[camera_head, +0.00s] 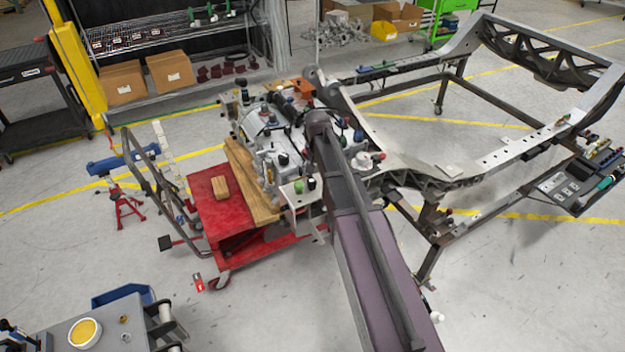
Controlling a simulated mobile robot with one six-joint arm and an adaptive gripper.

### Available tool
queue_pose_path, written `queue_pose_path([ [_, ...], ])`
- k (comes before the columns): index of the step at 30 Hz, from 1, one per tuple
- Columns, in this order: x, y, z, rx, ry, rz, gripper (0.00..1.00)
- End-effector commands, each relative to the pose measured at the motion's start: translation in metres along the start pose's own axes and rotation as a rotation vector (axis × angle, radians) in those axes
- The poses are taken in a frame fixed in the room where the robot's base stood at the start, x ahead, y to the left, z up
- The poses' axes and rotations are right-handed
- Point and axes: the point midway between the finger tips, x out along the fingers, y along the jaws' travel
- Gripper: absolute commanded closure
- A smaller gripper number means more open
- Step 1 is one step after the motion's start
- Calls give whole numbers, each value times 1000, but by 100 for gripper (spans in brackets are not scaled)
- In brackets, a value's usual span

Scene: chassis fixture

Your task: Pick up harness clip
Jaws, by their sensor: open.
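I cannot make out a harness clip for certain. Small coloured parts sit on the chassis frame (470,178) and around the grey engine or gearbox unit (283,150), too small to identify. My arm (365,235) reaches from the bottom edge up to the middle and covers part of the unit and the frame's near side. My gripper cannot be made out; the arm's far end is lost among the parts.
A red cart (215,215) with wooden blocks stands beside the unit. A tool tray (580,180) is at the right, and a workbench (90,330) at the lower left. Shelving with cardboard boxes (170,72) stands at the back. The floor at the lower right is clear.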

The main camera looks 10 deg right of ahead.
Motion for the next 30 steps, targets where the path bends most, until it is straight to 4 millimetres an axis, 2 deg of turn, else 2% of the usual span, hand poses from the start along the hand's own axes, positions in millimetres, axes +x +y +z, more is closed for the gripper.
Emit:
queue_pose_path([
  [1, -8, -9, -26, 27, 0, 0, 19],
  [3, -11, -16, -44, 61, 0, 0, 19],
  [6, -15, -22, -63, 100, 0, 0, 19],
  [9, -17, -26, -74, 123, 0, 0, 19],
  [23, -16, -28, -77, 134, 0, 0, 19],
  [30, -7, -29, -77, 133, 0, 0, 19],
])
